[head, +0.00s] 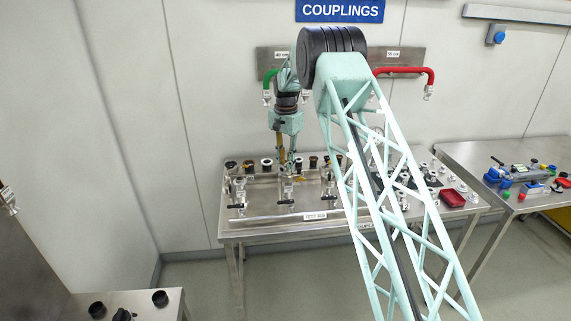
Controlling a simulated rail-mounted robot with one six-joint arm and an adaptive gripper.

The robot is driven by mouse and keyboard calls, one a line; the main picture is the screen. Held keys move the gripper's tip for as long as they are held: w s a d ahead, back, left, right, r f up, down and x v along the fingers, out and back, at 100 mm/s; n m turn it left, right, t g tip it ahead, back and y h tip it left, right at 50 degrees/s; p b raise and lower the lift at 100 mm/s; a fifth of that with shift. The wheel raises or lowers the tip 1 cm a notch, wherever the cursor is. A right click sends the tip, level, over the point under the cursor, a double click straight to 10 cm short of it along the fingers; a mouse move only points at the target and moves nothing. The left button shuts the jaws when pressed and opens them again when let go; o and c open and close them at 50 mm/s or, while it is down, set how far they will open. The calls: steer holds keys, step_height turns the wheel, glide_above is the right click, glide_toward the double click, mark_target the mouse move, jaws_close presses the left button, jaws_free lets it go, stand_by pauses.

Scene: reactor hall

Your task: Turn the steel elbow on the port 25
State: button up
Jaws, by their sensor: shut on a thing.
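My gripper (287,166) points down over the middle of the test bed, a steel bench top (262,214). Its fingers are shut on a small part that looks like the steel elbow (288,175). The elbow sits at or just above the middle port (287,190), which has a black-handled valve (286,202) in front. The port number is too small to read. Whether the elbow is seated in the port, and which way its outlet faces, I cannot tell. The fingers hide part of it.
Several black, white and brown fittings (249,166) stand in a row behind my gripper. Similar valves (237,206) stand to the left and right. Green (268,80) and red (420,70) hoses hang on the wall. A red tray (452,197) lies at right. My arm covers the bench's right-middle.

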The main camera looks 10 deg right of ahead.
steer(key=shift+n, duration=0.5)
steer(key=shift+s+d+n, duration=0.2)
steer(key=shift+n, duration=1)
steer(key=shift+n, duration=0.3)
steer(key=shift+d, duration=0.1)
steer(key=shift+s+d+n, duration=0.1)
steer(key=shift+n, duration=1)
steer(key=shift+d+n, duration=0.1)
steer(key=shift+n, duration=0.3)
steer(key=shift+d+n, duration=0.1)
steer(key=shift+n, duration=0.6)
steer(key=o, duration=0.7)
steer(key=shift+o, duration=0.2)
